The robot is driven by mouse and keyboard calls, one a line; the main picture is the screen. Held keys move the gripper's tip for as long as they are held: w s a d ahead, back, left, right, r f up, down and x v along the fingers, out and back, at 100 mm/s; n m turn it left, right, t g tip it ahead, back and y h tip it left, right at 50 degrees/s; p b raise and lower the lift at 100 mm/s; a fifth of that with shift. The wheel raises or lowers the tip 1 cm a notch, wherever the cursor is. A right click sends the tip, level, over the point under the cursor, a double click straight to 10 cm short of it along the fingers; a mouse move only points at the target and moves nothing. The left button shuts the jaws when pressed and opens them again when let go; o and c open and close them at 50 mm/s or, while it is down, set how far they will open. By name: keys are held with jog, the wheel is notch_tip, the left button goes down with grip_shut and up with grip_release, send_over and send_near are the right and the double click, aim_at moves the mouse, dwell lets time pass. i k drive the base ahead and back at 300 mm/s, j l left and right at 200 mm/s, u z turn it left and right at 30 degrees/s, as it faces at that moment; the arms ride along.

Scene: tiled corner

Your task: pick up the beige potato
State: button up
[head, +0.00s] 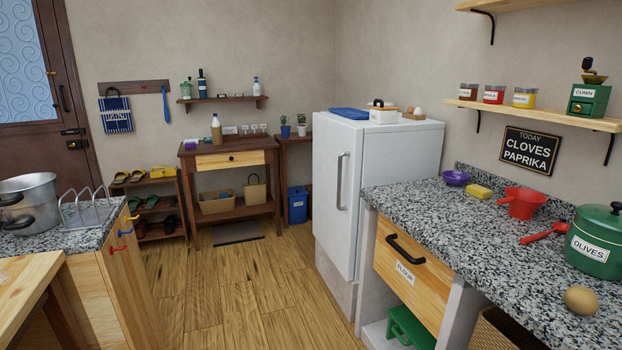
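The beige potato (581,300) is a small roundish brown-beige lump. It lies on the speckled granite counter (455,222) at the lower right of the head view, near the counter's front edge. It sits just in front of the green pot labelled OLIVES (592,250), with a small gap or slight overlap that I cannot tell apart. My gripper is not in view.
A red spoon (543,234), red dipper (522,203), yellow sponge (479,192) and purple bowl (456,178) stand farther back on the counter. A white fridge (345,200) stands beyond it. The wooden floor (230,305) in the middle is clear. Another counter with a metal pot (30,203) is left.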

aim_at(581, 301)
jog(key=k+l+u, duration=0.1)
jog(key=k+l, duration=0.2)
jog(key=l, duration=0.15)
jog(key=k+l, duration=0.3)
jog(key=l, duration=0.15)
jog(key=z, duration=0.2)
jog(key=i+j+z, duration=0.15)
jog(key=z, duration=0.2)
jog(key=i+j+z, duration=0.15)
jog(key=z, duration=0.2)
jog(key=i+j+z, duration=0.15)
jog(key=z, duration=0.2)
jog(key=i+j+z, duration=0.25)
jog(key=j, duration=0.6)
jog(key=i+j+z, duration=0.2)
jog(key=j, duration=0.65)
jog(key=j+z, duration=0.25)
jog(key=j, duration=0.65)
